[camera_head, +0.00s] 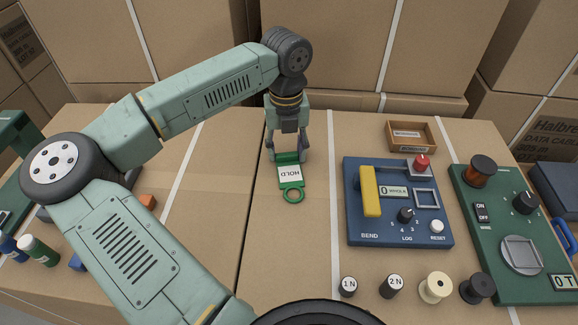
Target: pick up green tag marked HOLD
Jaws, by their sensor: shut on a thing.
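The green tag (291,184) has a white label reading HOLD and a ring at its near end. It is near the middle of the cardboard-topped table. My gripper (287,156) points down at the tag's far end, with a finger on each side. It is shut on that far end. The label and the ring show clear of the fingers. I cannot tell whether the tag touches the table or is slightly above it.
Right of the tag stands a blue panel (376,229) with a yellow handle, and a green panel (541,288) beyond it. A small open box (429,148) is behind. Weights (348,287) and spools (436,288) line the front. The table left of the tag has bare room.

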